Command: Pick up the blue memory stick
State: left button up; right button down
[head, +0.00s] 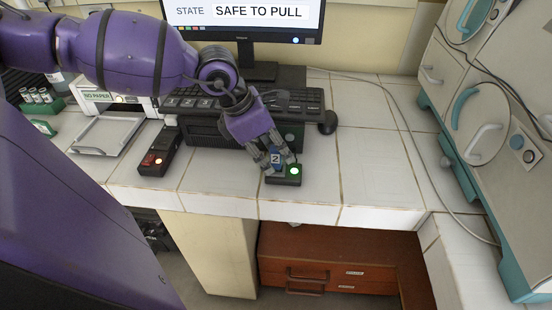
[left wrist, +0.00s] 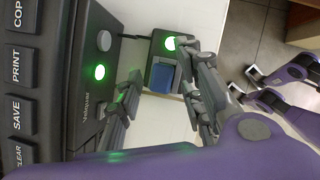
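The blue memory stick (head: 275,158), marked with a white 2, stands in a small black dock (head: 290,178) with a lit green light near the counter's front edge. In the left wrist view the stick (left wrist: 163,78) shows as a blue block in its dock. My left gripper (head: 274,155) reaches down over the stick with its fingers on either side. In the left wrist view its fingers (left wrist: 165,95) are wide apart, with visible gaps beside the stick. My right gripper (left wrist: 245,81) shows at the right of the left wrist view, its two fingertips apart and empty.
The monitor (head: 245,18) reads "STATE SAFE TO PULL". A black keypad unit (left wrist: 85,90) stands close beside the dock. A dock with a red light (head: 158,155) lies to the left. White machines (head: 470,110) stand at the right. The tiles (head: 370,165) right of the dock are clear.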

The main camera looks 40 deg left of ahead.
pick_arm(q)
jog(key=c, duration=0.7)
jog(key=shift+r, duration=0.1)
